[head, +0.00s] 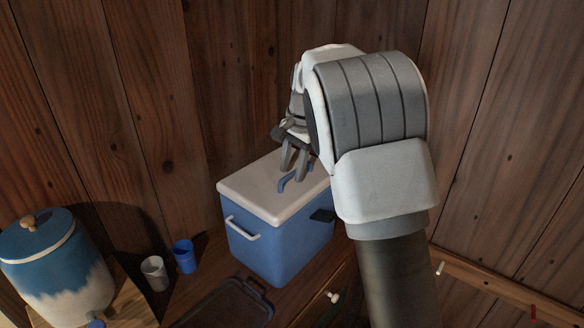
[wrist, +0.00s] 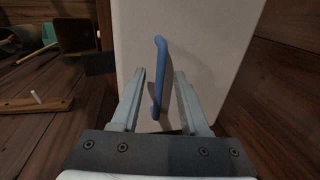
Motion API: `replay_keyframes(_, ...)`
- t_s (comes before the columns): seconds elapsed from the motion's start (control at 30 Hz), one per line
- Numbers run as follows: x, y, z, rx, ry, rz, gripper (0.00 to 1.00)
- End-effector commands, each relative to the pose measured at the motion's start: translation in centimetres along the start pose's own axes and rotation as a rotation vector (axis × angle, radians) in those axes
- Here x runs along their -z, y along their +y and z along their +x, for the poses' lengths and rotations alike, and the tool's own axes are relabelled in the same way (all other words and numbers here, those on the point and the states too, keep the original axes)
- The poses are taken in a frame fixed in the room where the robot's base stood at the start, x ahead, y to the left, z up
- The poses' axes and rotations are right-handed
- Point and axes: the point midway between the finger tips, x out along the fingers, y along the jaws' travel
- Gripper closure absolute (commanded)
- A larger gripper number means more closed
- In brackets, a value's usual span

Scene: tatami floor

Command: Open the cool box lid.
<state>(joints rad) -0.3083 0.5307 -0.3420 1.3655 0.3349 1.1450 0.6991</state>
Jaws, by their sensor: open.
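The cool box (head: 270,250) is blue with a white lid (head: 256,196) and stands on a wooden cabinet top. The lid looks shut. A blue handle (head: 288,181) sits on top of the lid; it also shows in the wrist view (wrist: 158,75). My gripper (head: 294,178) is over the lid at the handle. In the wrist view, my gripper (wrist: 158,75) is open, and the near part of the handle lies between its two fingers, with a gap on each side. Whether the fingers touch the lid is unclear. My arm hides the right part of the box.
A blue and white drinks dispenser (head: 56,265) stands at the left. A white cup (head: 155,272) and a blue cup (head: 185,256) stand left of the box. A dark tray (head: 222,305) lies in front. Wooden walls (head: 150,110) close in behind the box.

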Motion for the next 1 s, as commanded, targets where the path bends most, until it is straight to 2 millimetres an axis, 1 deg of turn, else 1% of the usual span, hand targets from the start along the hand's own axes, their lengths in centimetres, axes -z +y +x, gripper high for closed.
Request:
replay_keyframes(0.07,0.0,-0.01,-0.02,0.0,0.0,0.0,0.55)
replay_keyframes(0.1,0.0,-0.01,-0.02,0.0,0.0,0.0,0.59)
replay_keyframes(0.33,0.0,-0.01,-0.05,0.0,0.0,0.0,1.0)
replay_keyframes(1.0,0.02,0.02,-0.08,0.0,0.0,0.0,1.0)
